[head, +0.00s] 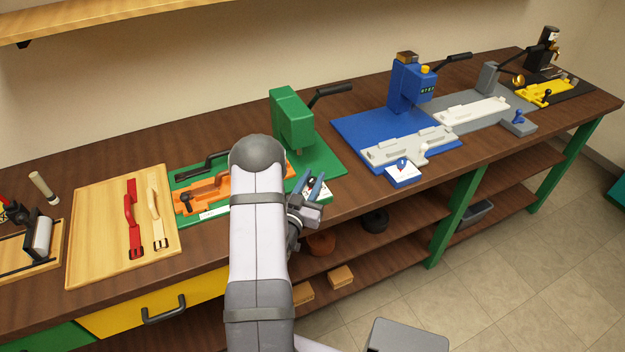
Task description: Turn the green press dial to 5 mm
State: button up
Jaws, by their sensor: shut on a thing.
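The green press (292,122) stands on its green base (328,160) near the middle of the bench, with a dark lever out to the right. My gripper (312,178) is at the front right corner of this base, over the small white dial plate (325,192) of the green press. Its blue-grey fingers are shut on the dial there. The fingers and my arm hide the knob and most of the scale, so the pointer's reading cannot be made out.
An orange jig (205,190) lies on the green base, partly behind my arm. A wooden board (92,222) with red and cream straps is at left. A blue press (412,85) with its own dial plate (403,173) stands to the right. Bare bench (355,190) lies between the two presses.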

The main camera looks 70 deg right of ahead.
aim_at(311, 183)
jog(key=o, duration=1.1)
jog(key=shift+c, duration=0.2)
jog(key=shift+a, duration=0.15)
jog(key=a+b, duration=0.2)
jog(key=a, duration=0.4)
jog(key=shift+a, duration=0.55)
